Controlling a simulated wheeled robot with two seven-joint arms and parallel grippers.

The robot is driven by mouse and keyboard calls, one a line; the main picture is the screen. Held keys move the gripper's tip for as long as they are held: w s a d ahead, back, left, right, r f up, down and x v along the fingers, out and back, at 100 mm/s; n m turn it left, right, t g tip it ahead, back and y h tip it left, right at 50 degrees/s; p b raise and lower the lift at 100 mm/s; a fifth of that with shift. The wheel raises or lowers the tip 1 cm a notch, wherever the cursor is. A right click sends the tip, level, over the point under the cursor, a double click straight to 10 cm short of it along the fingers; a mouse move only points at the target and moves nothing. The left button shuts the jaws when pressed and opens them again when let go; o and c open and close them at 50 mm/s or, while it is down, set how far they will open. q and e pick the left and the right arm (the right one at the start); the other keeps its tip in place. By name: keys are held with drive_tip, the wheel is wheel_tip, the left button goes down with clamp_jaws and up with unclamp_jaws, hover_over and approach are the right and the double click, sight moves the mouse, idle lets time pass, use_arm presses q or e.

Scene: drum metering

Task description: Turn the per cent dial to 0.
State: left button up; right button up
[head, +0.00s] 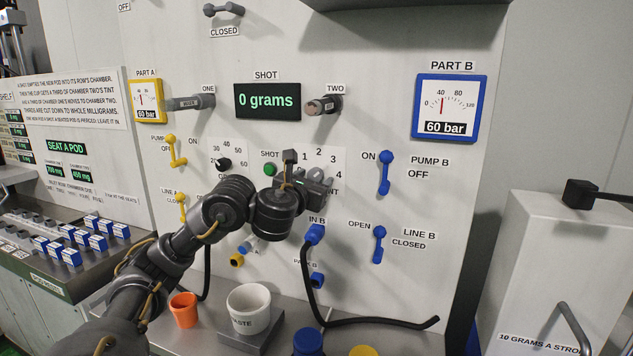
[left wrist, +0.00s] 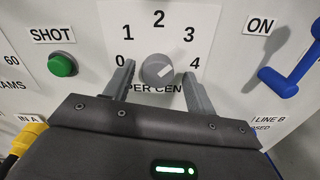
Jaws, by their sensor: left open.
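The per cent dial (left wrist: 157,70) is a round grey knob on the white panel, below an arc of numbers 0 to 4. Its white mark slants up and to the right, toward the side of the 3 and 4. In the left wrist view, my left gripper (left wrist: 157,75) is open, with one finger on each side of the knob and gaps showing between. In the head view, my left gripper (head: 306,178) is at the panel under the numbers and hides the dial. My right gripper is not in view.
A green SHOT button (left wrist: 62,65) is left of the dial, and the blue PUMP B lever (left wrist: 290,75) is to the right. The SHOT display (head: 267,101) reads 0 grams. A white cup (head: 248,308) and an orange cup (head: 184,309) stand on the ledge below.

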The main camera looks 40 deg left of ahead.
use_arm(q)
drive_tip(key=shift+s+a, duration=0.1)
drive_tip(key=shift+a, duration=0.05)
drive_tip(key=c, duration=1)
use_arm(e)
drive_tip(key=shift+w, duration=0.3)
use_arm(q)
drive_tip(key=shift+r, duration=0.1)
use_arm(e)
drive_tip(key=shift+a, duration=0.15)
